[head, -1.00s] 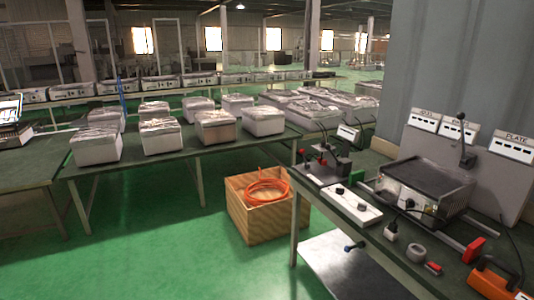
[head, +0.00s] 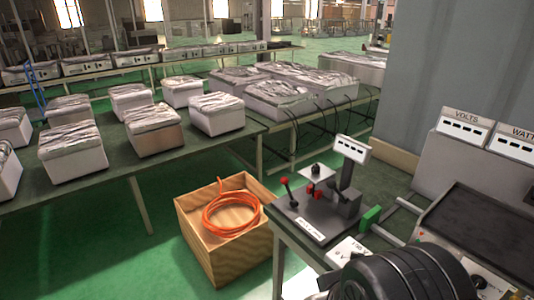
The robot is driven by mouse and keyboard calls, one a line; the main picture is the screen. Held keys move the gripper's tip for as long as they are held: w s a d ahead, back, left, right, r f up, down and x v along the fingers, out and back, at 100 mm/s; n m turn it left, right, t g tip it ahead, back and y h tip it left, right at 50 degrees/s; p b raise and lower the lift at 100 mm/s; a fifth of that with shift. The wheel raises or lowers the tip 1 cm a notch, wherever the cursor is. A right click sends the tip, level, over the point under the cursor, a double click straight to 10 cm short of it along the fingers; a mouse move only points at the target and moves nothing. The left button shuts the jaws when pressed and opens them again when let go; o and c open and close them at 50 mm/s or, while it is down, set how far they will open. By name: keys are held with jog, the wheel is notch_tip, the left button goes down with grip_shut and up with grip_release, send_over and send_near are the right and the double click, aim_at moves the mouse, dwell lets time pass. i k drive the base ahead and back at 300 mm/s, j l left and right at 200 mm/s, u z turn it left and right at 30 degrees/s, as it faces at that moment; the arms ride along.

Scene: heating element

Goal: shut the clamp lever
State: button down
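A small dark fixture (head: 318,212) stands on the near-left corner of the workbench at right. A short lever with a red knob (head: 285,181) rises from its left side, nearly upright. Small red parts (head: 314,190) sit at its middle, beside a pale round piece (head: 317,171). I cannot tell which of these is the clamp lever. A black, ribbed part of my arm (head: 402,276) fills the bottom right and hides part of the bench. My gripper's fingers are not visible.
A white display (head: 352,148) stands on a post behind the fixture. A green block (head: 371,218) and a dark-topped unit (head: 485,235) are to its right. A wooden crate with an orange hose (head: 231,212) stands on the floor to the left.

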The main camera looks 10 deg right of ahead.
aim_at(287, 188)
jog(key=i, duration=1.3)
jog(key=z, duration=0.4)
